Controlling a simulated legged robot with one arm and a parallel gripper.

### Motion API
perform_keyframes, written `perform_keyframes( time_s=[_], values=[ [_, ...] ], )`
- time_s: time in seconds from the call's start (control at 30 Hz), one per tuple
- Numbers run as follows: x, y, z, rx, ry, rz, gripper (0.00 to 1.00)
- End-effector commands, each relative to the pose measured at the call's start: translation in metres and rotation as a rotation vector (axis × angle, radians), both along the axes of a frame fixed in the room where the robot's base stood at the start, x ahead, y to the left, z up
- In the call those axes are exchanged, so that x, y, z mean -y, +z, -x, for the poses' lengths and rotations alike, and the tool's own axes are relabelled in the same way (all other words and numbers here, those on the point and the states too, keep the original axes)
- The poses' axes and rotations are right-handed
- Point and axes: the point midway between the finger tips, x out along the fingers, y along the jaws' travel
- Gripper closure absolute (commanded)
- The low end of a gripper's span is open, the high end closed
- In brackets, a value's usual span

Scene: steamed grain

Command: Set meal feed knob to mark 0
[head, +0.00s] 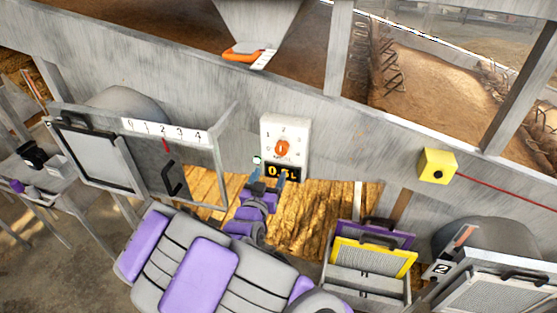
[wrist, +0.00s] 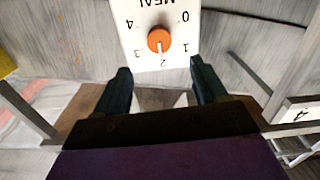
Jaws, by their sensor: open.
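The meal feed knob (head: 282,148) is an orange round knob on a white panel (head: 270,127) fixed to the grey wooden wall. In the wrist view the knob (wrist: 159,39) appears upside down with marks 0 to 4 around it and the word MEAL partly cut off. Its white pointer line points at mark 2. My gripper (head: 269,172) is in front of the panel's lower part. In the wrist view my gripper (wrist: 160,68) has its two dark fingers spread apart, with nothing between them. The fingertips are short of the knob and apart from it.
A framed gate with a 0 to 4 scale (head: 165,131) stands to the left. A yellow box with a black button (head: 437,166) and red cord is to the right. Yellow and purple framed screens (head: 372,257) stand lower right.

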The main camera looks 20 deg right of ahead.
Motion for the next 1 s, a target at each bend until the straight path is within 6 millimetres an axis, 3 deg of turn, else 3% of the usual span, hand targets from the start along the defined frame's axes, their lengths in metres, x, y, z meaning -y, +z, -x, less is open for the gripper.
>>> perform_keyframes(
  time_s=[0.37, 1.0],
  values=[
    [0.018, 0.002, -0.022, 0.008, -0.005, -0.002, 0.29],
    [0.058, 0.002, -0.080, 0.008, -0.003, -0.002, 0.29]
  ],
)
